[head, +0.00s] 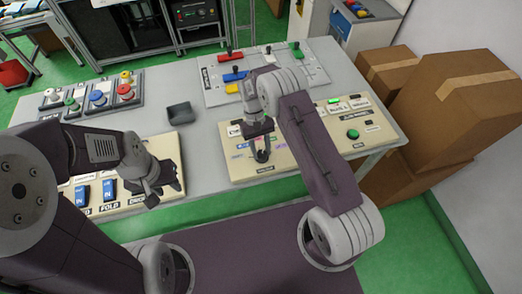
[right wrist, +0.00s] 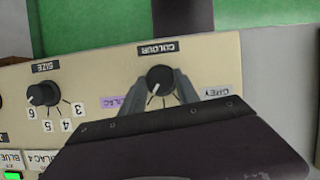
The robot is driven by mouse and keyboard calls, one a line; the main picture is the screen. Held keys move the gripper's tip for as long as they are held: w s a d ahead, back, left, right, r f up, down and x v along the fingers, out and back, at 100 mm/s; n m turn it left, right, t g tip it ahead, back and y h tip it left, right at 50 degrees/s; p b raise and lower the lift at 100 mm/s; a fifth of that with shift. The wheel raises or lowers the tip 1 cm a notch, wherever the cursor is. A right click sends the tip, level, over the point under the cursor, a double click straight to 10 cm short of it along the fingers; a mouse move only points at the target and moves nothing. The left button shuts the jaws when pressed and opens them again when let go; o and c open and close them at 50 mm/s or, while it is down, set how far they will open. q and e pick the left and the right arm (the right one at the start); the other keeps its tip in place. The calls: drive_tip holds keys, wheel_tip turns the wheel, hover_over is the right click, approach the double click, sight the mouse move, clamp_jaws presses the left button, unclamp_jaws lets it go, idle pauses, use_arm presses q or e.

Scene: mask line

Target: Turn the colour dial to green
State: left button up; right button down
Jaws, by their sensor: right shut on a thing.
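The colour dial (right wrist: 160,78) is a black round knob with a white pointer line, below a COLOUR label (right wrist: 157,47) in the right wrist view. The pointer slants down and slightly left there. A lilac label (right wrist: 124,103) is left of it and a grey label (right wrist: 215,92) right; the area below is hidden by my gripper, and I see no green label. My right gripper (right wrist: 160,88) has its fingers on both sides of the knob, shut on it. In the head view my right gripper (head: 262,154) is over the cream panel (head: 300,150). My left gripper (head: 158,184) hovers over the left panel; its jaw opening is unclear.
A size dial (right wrist: 45,93) sits beside the colour dial. A green button (head: 352,134) is on the panel's right. Cardboard boxes (head: 455,100) are at the right.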

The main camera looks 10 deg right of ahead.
idle(0.5)
drive_tip(key=c, duration=0.9)
unclamp_jaws()
drive_tip(key=b+v, duration=0.1)
drive_tip(key=v, duration=0.8)
drive_tip(key=shift+d+b, duration=0.1)
drive_tip(key=shift+b, duration=0.2)
